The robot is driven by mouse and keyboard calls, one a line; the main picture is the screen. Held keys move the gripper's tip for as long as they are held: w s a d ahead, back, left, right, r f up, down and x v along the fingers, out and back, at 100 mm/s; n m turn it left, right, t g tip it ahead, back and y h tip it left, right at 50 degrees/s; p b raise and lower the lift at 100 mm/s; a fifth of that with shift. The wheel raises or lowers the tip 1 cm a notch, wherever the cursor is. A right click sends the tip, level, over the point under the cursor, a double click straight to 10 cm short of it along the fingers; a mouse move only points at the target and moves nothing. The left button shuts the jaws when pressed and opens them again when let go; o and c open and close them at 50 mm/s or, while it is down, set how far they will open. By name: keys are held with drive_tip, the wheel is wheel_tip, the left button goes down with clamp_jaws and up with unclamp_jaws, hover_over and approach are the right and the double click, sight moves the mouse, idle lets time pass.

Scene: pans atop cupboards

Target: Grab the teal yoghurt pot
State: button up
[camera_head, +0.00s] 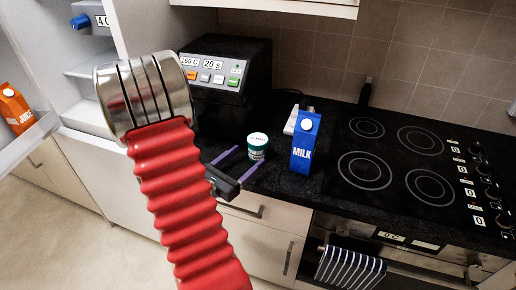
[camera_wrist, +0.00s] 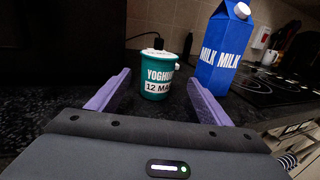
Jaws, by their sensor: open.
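The teal yoghurt pot (camera_head: 257,147) with a white lid stands upright on the black counter, left of the blue milk carton (camera_head: 305,142). In the wrist view, the yoghurt pot (camera_wrist: 157,75) shows its label between and just beyond the purple fingers. My gripper (camera_head: 236,161) is open and empty, its fingers pointing at the pot. In the wrist view, my gripper (camera_wrist: 160,92) has one finger left of the pot and the other to its right, near the milk carton (camera_wrist: 222,50). I cannot tell whether either finger touches the pot.
A black microwave (camera_head: 228,75) stands behind on the left. The hob (camera_head: 395,160) lies to the right of the milk. A dark bottle (camera_head: 366,92) stands by the wall. An open fridge (camera_head: 90,75) is at the far left. A striped towel (camera_head: 350,268) hangs on the oven.

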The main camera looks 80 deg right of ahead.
sight(258, 147)
drive_tip(key=shift+x, duration=1.15)
drive_tip(key=shift+d, duration=0.15)
drive_tip(key=shift+f+x, duration=0.15)
drive_tip(key=shift+x, duration=1.1)
drive_tip(key=shift+f+x, duration=0.1)
drive_tip(key=shift+x, duration=1.1)
drive_tip(key=shift+w+d, duration=0.1)
drive_tip(key=shift+w, duration=0.05)
drive_tip(key=shift+c, duration=0.2)
drive_tip(key=c, duration=1.2)
